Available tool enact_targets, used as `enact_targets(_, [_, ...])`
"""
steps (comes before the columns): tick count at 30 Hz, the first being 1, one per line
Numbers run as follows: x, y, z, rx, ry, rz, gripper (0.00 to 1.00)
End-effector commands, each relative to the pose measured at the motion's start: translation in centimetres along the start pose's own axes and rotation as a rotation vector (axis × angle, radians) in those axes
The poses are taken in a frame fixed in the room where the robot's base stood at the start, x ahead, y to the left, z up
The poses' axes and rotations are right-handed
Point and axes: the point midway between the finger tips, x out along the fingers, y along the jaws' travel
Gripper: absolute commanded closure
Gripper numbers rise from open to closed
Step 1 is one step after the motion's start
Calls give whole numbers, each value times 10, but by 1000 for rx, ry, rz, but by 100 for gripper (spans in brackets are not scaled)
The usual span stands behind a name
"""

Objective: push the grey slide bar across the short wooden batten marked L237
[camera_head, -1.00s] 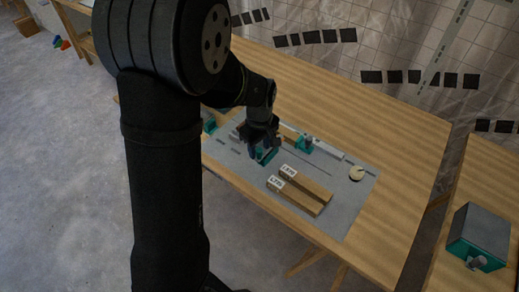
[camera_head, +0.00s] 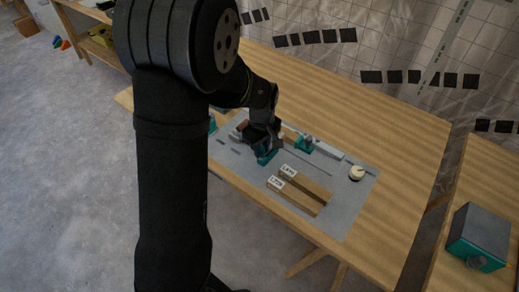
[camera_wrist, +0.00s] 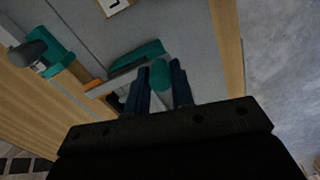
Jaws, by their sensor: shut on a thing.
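Two wooden battens lie side by side on the grey panel (camera_head: 352,212). The near batten (camera_head: 297,199) and the far batten (camera_head: 310,186) each carry a white label at the left end; the print is too small to read surely. A pale grey bar (camera_head: 328,150), which may be the slide bar, lies behind them, to the right of a teal block. My gripper (camera_head: 265,148) is low over the left part of the panel, left of the battens. In the wrist view my gripper (camera_wrist: 160,90) is shut on a green knob (camera_wrist: 160,74), beside a teal block (camera_wrist: 137,56).
A teal block with a grey knob (camera_head: 305,143) stands behind the battens. A round cream dial (camera_head: 357,173) sits at the panel's right end. The wooden table (camera_head: 405,150) is bare to the right. A grey and teal box (camera_head: 480,238) stands on another table.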

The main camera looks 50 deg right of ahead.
Motion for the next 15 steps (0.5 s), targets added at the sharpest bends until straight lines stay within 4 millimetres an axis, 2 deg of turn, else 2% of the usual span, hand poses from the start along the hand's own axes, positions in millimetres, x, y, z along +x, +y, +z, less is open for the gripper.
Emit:
enact_targets(3, [0,26,-5,2,2,3,100])
enact_targets(7, [0,49,-10,1,2,4,100])
enact_targets(10, [-1,61,-12,2,2,3,100])
enact_targets(15, [-1,68,-14,0,3,5,100])
